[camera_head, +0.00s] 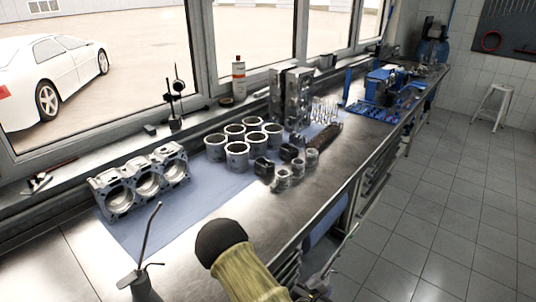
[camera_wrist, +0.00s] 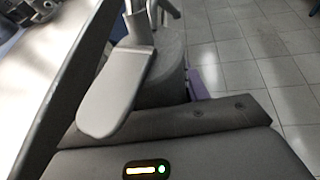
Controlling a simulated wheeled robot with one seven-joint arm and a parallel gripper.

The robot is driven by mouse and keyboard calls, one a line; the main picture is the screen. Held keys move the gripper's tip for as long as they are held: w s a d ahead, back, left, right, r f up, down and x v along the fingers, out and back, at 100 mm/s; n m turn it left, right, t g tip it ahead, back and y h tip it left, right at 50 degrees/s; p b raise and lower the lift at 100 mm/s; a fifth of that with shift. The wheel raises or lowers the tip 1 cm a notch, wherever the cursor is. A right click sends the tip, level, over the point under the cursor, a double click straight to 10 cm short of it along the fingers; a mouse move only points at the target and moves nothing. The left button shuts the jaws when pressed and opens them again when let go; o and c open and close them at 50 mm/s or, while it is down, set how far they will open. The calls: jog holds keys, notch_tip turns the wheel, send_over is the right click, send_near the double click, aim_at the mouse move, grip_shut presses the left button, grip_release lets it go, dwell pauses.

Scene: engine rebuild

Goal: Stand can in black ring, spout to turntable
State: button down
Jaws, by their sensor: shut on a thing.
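My gripper (camera_wrist: 150,75) is shut on a grey can (camera_wrist: 170,78), just off the bench's front edge with tiled floor below. A grey finger covers part of the can in the wrist view. In the head view a thin spout-like rod (camera_head: 345,246) rises up and right from beside my arm; the can's body is mostly hidden there. Another dark can with a long bent spout (camera_head: 150,232) stands at the lower left of the bench. A small dark ring (camera_head: 226,101) lies on the window sill; I cannot tell whether it is the black ring. I cannot make out the turntable.
On the bench's blue mat (camera_head: 150,232) are an engine block (camera_head: 143,183), several cylinder liners (camera_head: 237,157) and small pistons (camera_head: 282,180). A bottle (camera_head: 238,78) stands on the sill. Blue tools (camera_head: 380,90) are farther back. The bench's front strip (camera_head: 335,175) is mostly clear.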

jog(key=shift+a+f+n+y, duration=0.1)
jog(key=shift+a+n+y, duration=0.2)
jog(key=shift+s, duration=0.1)
jog(key=shift+w+d+f+n+t+y, duration=0.25)
jog(key=shift+w+f+n+t+y, duration=0.05)
jog(key=shift+w+n+t+y, duration=0.15)
jog(key=f+n+y, duration=0.1)
jog(key=n+y, duration=0.1)
jog(key=w+f+n+t+y, duration=0.1)
jog(key=f+y, duration=0.1)
jog(key=shift+f+n, duration=0.1)
jog(key=shift+n, duration=0.25)
jog(key=shift+s+a+f+n+y, duration=0.1)
jog(key=shift+a+f+n+y, duration=0.1)
jog(key=shift+f+n+y, duration=0.45)
jog(key=shift+r, duration=0.15)
jog(key=shift+a, duration=0.1)
dwell(0.9)
